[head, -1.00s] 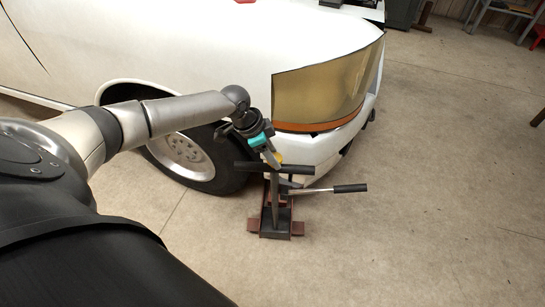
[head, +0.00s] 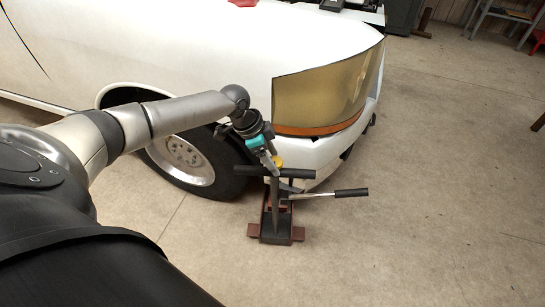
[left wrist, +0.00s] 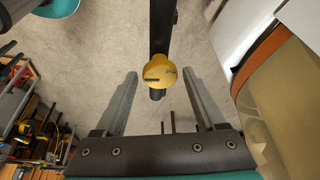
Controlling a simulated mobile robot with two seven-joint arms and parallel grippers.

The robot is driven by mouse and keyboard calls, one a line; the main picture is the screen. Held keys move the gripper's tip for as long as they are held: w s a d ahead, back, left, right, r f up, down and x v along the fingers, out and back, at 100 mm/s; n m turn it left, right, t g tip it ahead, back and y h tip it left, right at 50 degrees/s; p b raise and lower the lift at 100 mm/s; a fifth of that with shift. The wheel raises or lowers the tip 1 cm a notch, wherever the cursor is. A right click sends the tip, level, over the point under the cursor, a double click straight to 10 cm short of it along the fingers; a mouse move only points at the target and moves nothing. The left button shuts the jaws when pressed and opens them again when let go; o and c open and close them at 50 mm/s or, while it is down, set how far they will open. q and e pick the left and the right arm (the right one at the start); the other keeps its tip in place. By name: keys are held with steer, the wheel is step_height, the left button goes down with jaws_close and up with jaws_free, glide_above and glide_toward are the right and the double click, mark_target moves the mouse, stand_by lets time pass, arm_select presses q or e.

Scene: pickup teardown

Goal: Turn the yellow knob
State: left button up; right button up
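The yellow knob (head: 277,161) is a small round knob at the top of the floor jack (head: 276,233), by the crossbar of its upright dark handle. In the left wrist view the knob (left wrist: 159,71) lies between the two fingertips in the picture, with a dark bar running up behind it. My left gripper (head: 271,164) points down close to the knob. In the left wrist view its fingers (left wrist: 160,74) are spread, with gaps on both sides of the knob. I cannot tell whether the fingertips reach its depth. My right gripper is not in view.
A white pickup (head: 200,50) stands just behind, its front wheel (head: 190,160) and amber-trimmed corner (head: 325,100) close to my left gripper. The jack's lever (head: 330,193) sticks out to the right. The concrete floor on the right (head: 450,180) is clear.

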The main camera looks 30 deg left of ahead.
arm_select(q)
steer(key=shift+o, duration=0.7)
steer(key=p+v, duration=0.1)
steer(key=v, duration=1.4)
steer(key=shift+s+r, duration=0.1)
